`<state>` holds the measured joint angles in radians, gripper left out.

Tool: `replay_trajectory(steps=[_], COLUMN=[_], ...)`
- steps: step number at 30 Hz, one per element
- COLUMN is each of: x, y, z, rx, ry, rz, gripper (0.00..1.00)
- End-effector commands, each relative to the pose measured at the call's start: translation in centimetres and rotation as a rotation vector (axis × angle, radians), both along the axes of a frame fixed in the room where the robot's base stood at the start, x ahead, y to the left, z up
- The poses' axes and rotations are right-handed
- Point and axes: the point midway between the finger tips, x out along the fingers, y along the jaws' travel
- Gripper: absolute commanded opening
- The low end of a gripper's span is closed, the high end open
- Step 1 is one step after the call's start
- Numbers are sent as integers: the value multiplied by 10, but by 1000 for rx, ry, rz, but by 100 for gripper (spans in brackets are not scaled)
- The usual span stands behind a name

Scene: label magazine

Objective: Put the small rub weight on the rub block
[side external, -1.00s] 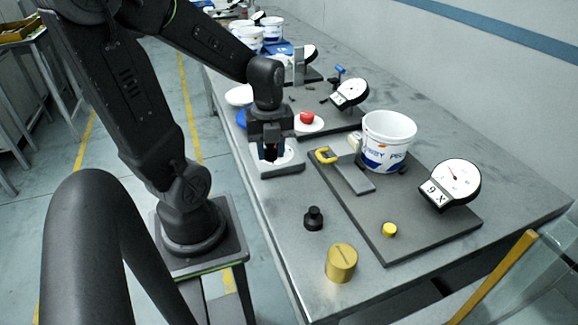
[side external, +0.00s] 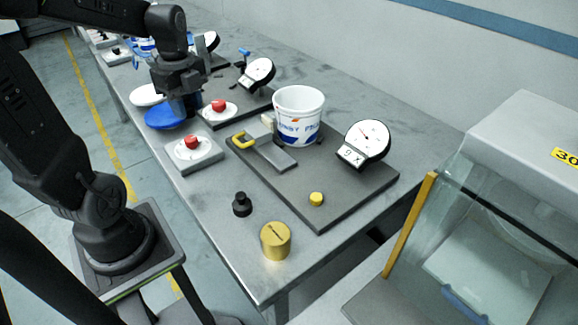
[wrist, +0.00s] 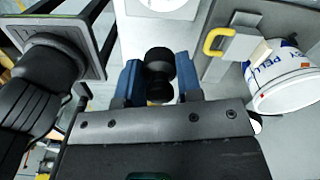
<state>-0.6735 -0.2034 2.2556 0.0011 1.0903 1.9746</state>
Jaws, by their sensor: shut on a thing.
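My gripper (side external: 184,110) is over the far left part of the bench, beyond the pale grey block. In the wrist view its blue fingers (wrist: 159,78) are shut on a small black weight (wrist: 160,70) with a round knob top. The pale grey block (side external: 207,160), which I take as the rub block, has a white round patch and a red knob on top. Part of it shows at the top of the wrist view (wrist: 130,25). My gripper is apart from it.
A similar black weight (side external: 242,206) and a larger brass weight (side external: 275,243) stand near the front edge. A dark plate (side external: 322,215) bears a white tub (side external: 298,110), a yellow handle (side external: 242,141) and a dial (side external: 367,142).

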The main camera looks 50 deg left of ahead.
Motion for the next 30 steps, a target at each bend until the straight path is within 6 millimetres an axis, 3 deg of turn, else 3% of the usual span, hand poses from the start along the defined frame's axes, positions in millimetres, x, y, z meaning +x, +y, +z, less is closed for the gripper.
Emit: replay_trajectory(steps=[8, 18, 24, 30], x=[64, 135, 167, 183], y=[-17, -63, -96, -118], z=[29, 57, 68, 75], rx=[0, -1, -3, -3], ry=[-1, -2, 0, -1], rz=[378, 850, 1100, 1254], gripper=[4, 4, 4, 4])
